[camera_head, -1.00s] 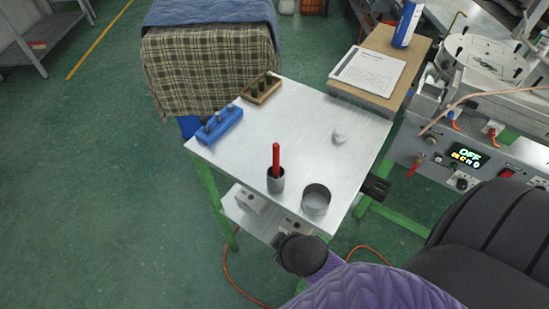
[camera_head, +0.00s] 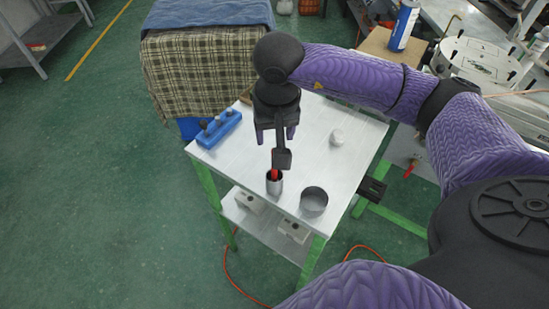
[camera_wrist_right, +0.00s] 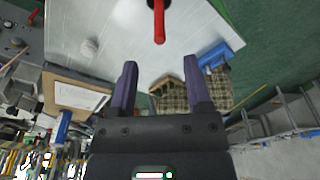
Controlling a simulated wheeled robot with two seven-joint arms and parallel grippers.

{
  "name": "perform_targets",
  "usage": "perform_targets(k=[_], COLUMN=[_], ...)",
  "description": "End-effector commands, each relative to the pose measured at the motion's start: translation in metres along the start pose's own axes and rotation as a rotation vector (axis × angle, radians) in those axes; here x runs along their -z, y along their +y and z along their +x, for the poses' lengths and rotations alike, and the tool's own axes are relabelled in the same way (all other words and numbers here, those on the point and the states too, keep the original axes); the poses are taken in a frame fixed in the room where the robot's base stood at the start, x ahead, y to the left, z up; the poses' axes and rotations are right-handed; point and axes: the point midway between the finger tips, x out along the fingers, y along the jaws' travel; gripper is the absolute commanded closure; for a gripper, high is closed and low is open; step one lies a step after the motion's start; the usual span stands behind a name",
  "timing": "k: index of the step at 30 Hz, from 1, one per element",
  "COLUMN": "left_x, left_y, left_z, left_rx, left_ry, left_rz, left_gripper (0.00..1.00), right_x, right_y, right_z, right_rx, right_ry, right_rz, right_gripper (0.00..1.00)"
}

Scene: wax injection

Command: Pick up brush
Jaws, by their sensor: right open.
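The brush shows as a red handle (camera_head: 274,175) standing upright in a small grey metal cup (camera_head: 275,187) near the front of the table (camera_head: 215,165). In the right wrist view the red handle (camera_wrist_right: 159,22) hangs at the top edge, beyond the fingertips. My right gripper (camera_head: 277,140) is over the table, above and just behind the cup, and hides the upper part of the handle. In the right wrist view its purple fingers (camera_wrist_right: 160,72) are apart with nothing between them. My left gripper is in neither view.
A wide grey bowl (camera_head: 314,202) stands right of the cup. A white lump (camera_head: 337,137) lies farther back. A blue holder (camera_head: 218,129) with tools sits at the left edge. In the right wrist view a wooden holder (camera_wrist_right: 165,83) stands at the table edge.

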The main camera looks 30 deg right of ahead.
Motion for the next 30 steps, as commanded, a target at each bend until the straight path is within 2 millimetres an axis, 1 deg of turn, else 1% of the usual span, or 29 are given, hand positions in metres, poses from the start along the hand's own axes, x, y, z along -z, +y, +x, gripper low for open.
perform_targets(k=[1,3,5,12,15,20,21,26,27,30], left_x=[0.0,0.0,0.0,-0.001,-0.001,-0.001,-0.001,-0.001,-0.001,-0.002], left_y=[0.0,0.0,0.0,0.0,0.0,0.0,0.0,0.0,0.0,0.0], left_z=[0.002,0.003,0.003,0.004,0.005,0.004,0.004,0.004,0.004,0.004], left_rx=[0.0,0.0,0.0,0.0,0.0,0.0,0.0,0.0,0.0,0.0], left_ry=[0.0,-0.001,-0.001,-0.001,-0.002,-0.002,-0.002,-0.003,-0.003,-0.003], left_rz=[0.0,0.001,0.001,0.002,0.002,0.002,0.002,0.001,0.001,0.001], left_gripper=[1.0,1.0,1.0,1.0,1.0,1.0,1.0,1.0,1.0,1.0], right_x=[-0.002,-0.002,-0.002,0.0,0.0,0.001,0.001,0.001,0.001,0.001], right_y=[0.0,-0.001,-0.001,0.001,0.001,0.001,0.001,0.001,0.001,0.001], right_z=[0.012,0.024,0.032,0.077,0.086,0.086,0.086,0.085,0.085,0.085], right_rx=[-0.003,0.0,0.001,0.005,0.006,0.007,0.007,0.007,0.008,0.008], right_ry=[-0.006,-0.007,-0.006,-0.007,-0.006,-0.005,-0.005,-0.005,-0.005,-0.005], right_rz=[0.0,0.0,-0.001,0.0,0.0,0.0,0.0,0.0,0.0,0.0], right_gripper=[0.37,0.37,0.37,0.37,0.37,0.37,0.39,0.73,0.82,1.0])
